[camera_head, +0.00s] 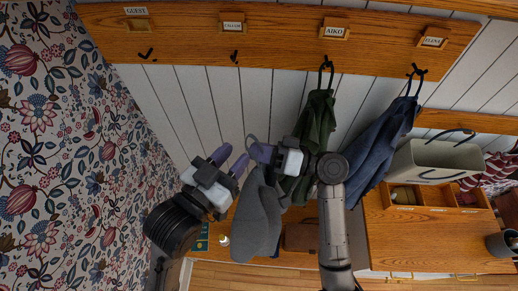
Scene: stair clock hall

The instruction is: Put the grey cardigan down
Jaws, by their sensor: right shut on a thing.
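The grey cardigan (258,222) hangs in the air from my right gripper (262,153), which is shut on its top near a dark loop (251,139). The cardigan hangs in front of the bench (232,214) and hides part of it. My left gripper (233,157) is just left of the cardigan's top, with its two purple fingers apart and nothing visible between them. I cannot tell whether its right finger touches the cardigan.
A hook rail (185,35) has bare hooks under GUEST and the second label. A green garment (318,120) hangs under AIKO, a blue one (385,140) right of it. A brown bag (301,237) is on the bench. A bin (435,160) stands on the right cabinet (425,240).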

